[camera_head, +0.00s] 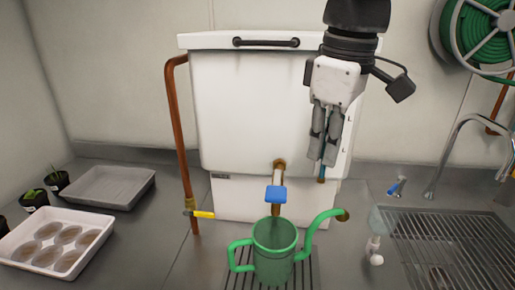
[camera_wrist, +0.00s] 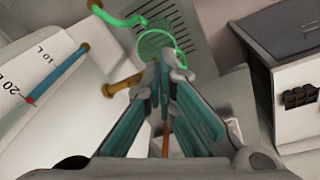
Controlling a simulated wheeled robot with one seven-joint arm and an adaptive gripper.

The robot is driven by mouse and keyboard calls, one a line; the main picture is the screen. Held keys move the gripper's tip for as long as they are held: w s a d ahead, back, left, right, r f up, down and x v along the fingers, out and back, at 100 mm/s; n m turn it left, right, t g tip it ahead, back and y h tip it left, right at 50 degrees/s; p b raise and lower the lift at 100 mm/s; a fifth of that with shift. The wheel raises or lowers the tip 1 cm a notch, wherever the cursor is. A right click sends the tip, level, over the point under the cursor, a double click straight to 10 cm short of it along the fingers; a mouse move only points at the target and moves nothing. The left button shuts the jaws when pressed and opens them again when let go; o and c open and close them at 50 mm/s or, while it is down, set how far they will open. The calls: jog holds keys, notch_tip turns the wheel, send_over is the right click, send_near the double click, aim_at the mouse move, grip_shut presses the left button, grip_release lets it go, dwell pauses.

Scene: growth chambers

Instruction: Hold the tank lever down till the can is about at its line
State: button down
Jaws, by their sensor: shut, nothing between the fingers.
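The white tank (camera_head: 245,110) stands at the back of the counter. A brass tap with a blue lever (camera_head: 276,194) sticks out low on its front. The green watering can (camera_head: 274,252) stands upright under the tap, its spout to the right. In the wrist view the fingertips (camera_wrist: 170,65) overlap part of the can (camera_wrist: 153,44); the lever cannot be made out there.
A copper pipe with a yellow valve handle (camera_head: 203,214) runs down the tank's left. A sight tube with a litre scale (camera_wrist: 60,72) is on the tank's side. A sink grate (camera_head: 450,245) and tap (camera_head: 445,155) are right; trays (camera_head: 110,187) and pots (camera_head: 57,181) are left.

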aim_at(276, 193)
jog(key=w+a+r+n+g+p, duration=0.1)
jog(key=w+a+r+n+p, duration=0.2)
jog(key=w+a+r+n, duration=0.1)
jog(key=a+r+n, duration=0.1)
jog(key=a, duration=0.1)
jog(key=shift+w+a+n+g, duration=0.15)
jog(key=shift+a+n+g, duration=0.15)
jog(key=shift+a+n, duration=0.1)
jog(key=shift+d+f, duration=0.1)
notch_tip(276, 193, down, 14)
jog(key=p, duration=0.2)
jog(key=shift+p, duration=0.35)
